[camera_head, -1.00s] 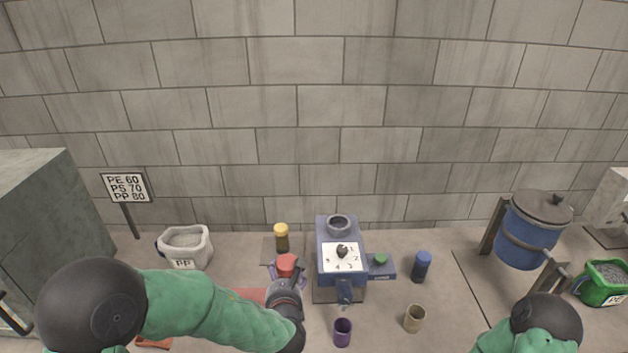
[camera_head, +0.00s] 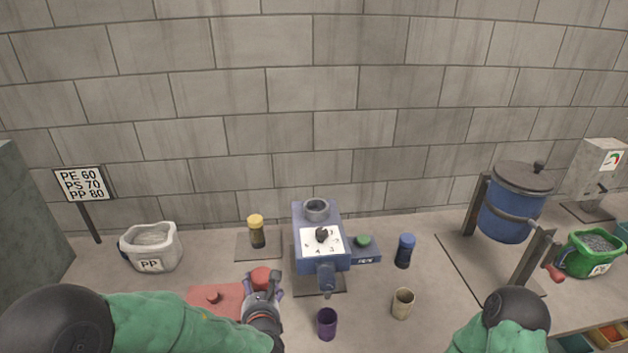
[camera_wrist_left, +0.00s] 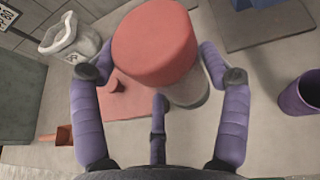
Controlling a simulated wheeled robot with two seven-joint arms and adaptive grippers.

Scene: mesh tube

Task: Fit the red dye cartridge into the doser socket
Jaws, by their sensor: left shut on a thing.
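My left gripper (camera_head: 263,290) is shut on the red dye cartridge (camera_head: 261,278), in front of and to the left of the doser. In the left wrist view the red cap (camera_wrist_left: 155,42) sits between the purple fingers, with a pale grey body below it. The blue doser (camera_head: 303,252) has a white dial face. The grey ring-shaped opening on its top (camera_head: 316,205) looks like the socket; I see nothing standing in it. The cartridge is apart from the doser. The right arm shows at bottom right, its gripper out of view.
A yellow-capped cartridge (camera_head: 256,231) stands left of the doser. A green button box (camera_head: 364,249) and a blue cartridge (camera_head: 405,251) stand right. Purple (camera_head: 327,324) and tan (camera_head: 402,303) cups stand in front. A red mat (camera_head: 202,296) lies left. A blue drum (camera_head: 512,211) stands right.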

